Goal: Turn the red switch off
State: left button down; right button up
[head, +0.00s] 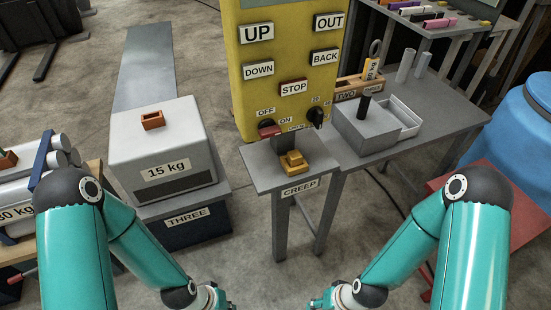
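The red switch (269,131) is on the lower left of the yellow control panel (262,78), in front of a dark round mount. An OFF label (265,112) is above it and an ON label (285,119) is to its upper right. I cannot tell which label it is set to. My two teal arms come in from the bottom left and bottom right. Their wrists show at the bottom edge, well below and apart from the switch. The fingers of both grippers are out of the picture.
A grey stand marked CREEP (262,172) with a yellow pedal-like block (293,163) stands just below the switch. A black knob (316,116) is right of it. A 15 kg box (160,140) is at left, and a grey box (365,130) on a table at right.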

aim_at(267, 129)
jog(key=z, duration=1.05)
jog(key=k, duration=0.95)
jog(key=u, duration=1.1)
jog(key=i, duration=1)
